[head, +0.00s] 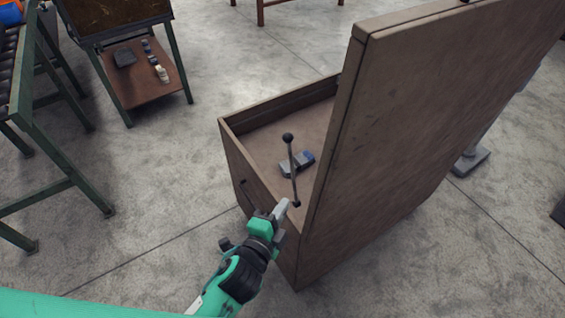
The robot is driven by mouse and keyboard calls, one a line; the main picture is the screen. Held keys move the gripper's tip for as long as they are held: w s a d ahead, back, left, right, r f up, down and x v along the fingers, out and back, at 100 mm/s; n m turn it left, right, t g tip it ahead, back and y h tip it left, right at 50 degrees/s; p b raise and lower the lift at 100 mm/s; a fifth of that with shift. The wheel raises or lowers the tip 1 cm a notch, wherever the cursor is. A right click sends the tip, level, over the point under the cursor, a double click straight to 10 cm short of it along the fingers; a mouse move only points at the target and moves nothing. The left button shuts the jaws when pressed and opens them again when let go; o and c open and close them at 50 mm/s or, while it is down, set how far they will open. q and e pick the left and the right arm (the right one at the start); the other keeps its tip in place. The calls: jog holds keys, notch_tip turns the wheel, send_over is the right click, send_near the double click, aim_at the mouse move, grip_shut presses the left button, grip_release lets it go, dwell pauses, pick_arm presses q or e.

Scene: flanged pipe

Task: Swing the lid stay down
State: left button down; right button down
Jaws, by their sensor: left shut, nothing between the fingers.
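The lid stay (292,165) is a thin dark rod with a round black knob on top. It stands nearly upright from a pivot at the near side wall of an open brown box (240,165). The box's large brown lid (420,120) stands raised on the right. My left gripper (282,207) is shut and empty, just left of the foot of the stay, at the box's near rim. I cannot tell whether its fingertips touch the rim. My right gripper is not in view.
A grey and blue object (297,162) lies inside the box behind the stay. A green-legged stand with a brown shelf (145,78) is at the upper left, and a roller conveyor (12,75) at the far left. The concrete floor left of the box is clear.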

pick_arm(q)
jog(key=p, duration=0.3)
send_near(293, 173)
jog(key=w+d+r, duration=0.2)
jog(key=d+r, duration=0.2)
jog(key=w, duration=0.3)
jog(key=w+a+f, duration=0.1)
jog(key=shift+w+p, duration=0.2)
jog(key=shift+p, duration=0.15)
